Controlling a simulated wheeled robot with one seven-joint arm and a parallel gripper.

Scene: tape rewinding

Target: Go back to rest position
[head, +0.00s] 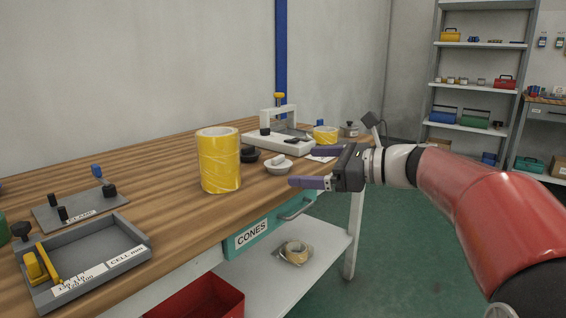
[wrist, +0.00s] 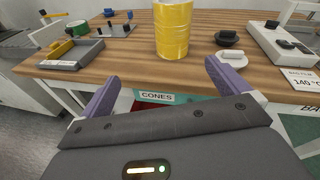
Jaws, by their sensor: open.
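My gripper (head: 308,167) is open and empty, with its purple fingers wide apart.
A grey tray (head: 130,250) and a clamp plate (head: 75,208) lie at the left. Below are a red bin (head: 205,298) and a bagged roll (head: 294,252). Green floor (head: 400,220) is clear.

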